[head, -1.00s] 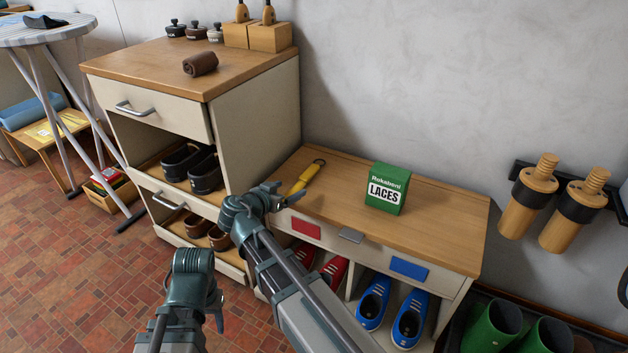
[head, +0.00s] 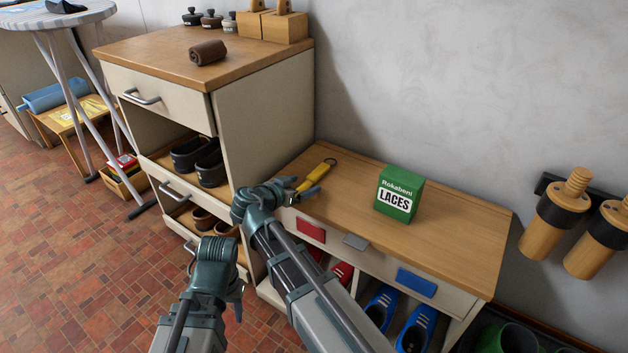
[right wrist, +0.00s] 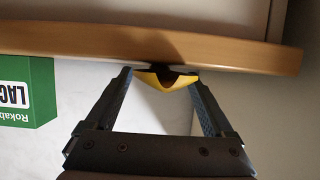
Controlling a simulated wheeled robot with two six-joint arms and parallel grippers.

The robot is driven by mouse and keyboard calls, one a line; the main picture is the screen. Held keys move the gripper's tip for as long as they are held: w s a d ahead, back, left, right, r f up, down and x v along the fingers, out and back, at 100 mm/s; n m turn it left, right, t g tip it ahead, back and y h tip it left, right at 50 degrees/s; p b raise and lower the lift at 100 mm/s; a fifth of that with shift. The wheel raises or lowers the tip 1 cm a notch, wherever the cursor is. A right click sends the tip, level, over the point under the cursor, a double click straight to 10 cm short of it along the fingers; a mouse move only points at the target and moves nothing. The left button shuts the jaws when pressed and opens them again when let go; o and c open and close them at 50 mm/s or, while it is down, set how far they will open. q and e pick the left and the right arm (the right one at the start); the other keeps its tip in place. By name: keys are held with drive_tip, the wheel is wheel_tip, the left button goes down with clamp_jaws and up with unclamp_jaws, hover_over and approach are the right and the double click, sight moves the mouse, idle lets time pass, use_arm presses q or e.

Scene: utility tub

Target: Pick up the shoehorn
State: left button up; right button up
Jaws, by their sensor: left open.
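The yellow shoehorn (head: 316,176) lies near the left end of the low wooden bench, its dark ring toward the wall. In the right wrist view its curved yellow end (right wrist: 165,81) shows between and just beyond the fingertips, close to the bench edge. My right gripper (head: 304,189) is at the near end of the shoehorn in the head view and hides part of it. Its fingers (right wrist: 161,74) are spread; I cannot tell whether either touches the shoehorn. My left gripper (head: 237,302) is open and empty, low over the floor in front of the bench and cabinet.
A green laces box (head: 399,194) stands on the bench (head: 455,215), right of the shoehorn. A taller cabinet (head: 265,125) borders the bench on the left. Blue shoes (head: 416,328) sit in the bench's lower compartments. The bench top between shoehorn and box is clear.

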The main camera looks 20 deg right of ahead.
clamp_jaws()
use_arm(q)
drive_tip(key=shift+r, duration=0.15)
use_arm(e)
drive_tip(key=shift+r, duration=0.1)
